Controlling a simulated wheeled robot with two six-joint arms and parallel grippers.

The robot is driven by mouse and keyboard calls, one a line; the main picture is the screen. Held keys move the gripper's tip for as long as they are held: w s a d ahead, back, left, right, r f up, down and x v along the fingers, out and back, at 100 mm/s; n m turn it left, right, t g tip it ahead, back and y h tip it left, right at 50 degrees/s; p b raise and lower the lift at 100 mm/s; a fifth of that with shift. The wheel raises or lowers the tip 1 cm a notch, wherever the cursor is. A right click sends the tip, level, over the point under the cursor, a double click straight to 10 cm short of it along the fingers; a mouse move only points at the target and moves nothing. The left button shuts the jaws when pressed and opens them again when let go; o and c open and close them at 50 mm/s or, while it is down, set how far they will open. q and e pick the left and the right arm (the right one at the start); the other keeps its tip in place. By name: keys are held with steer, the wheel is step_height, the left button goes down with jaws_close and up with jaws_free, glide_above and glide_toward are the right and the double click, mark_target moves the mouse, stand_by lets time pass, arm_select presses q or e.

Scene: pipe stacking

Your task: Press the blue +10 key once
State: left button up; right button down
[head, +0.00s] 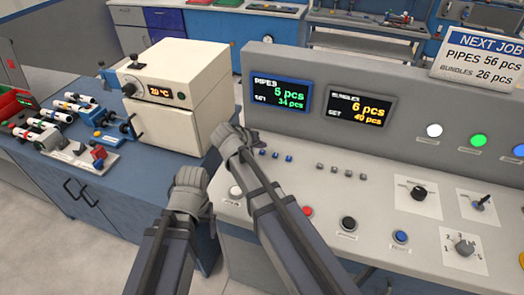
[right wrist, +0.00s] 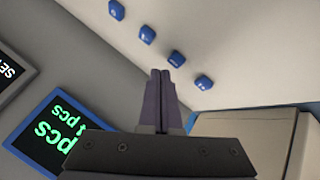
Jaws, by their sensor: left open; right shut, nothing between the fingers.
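A row of small blue keys (head: 275,156) sits on the console below the blue-framed PIPES screen (head: 280,94). The screen reads 5 pcs, with SET 34 pcs. The right wrist view shows several blue keys (right wrist: 176,58) in a line; no labels are legible, so I cannot tell which is +10. My right gripper (head: 233,140) is at the left end of the row and hides part of it. In its wrist view the fingers (right wrist: 160,75) are shut and empty, close to the end keys, with no visible contact. My left gripper (head: 190,178) is open, left of the console.
Grey keys (head: 341,170) lie right of the blue ones, under the BUNDLES screen (head: 360,107), which reads 6 pcs. White (head: 236,191), red (head: 307,211) and black (head: 348,223) buttons sit nearer. A cream oven (head: 170,95) stands left. A sign (head: 477,57) lists PIPES 56, BUNDLES 26.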

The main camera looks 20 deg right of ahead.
mark_target(260, 156)
arm_select(q)
steer(key=shift+r, duration=0.1)
arm_select(e)
steer(key=shift+r, duration=0.1)
arm_select(q)
step_height(260, 156, up, 5)
steer(key=p, duration=0.5)
arm_select(e)
step_height(260, 156, up, 5)
steer(key=shift+f, duration=0.1)
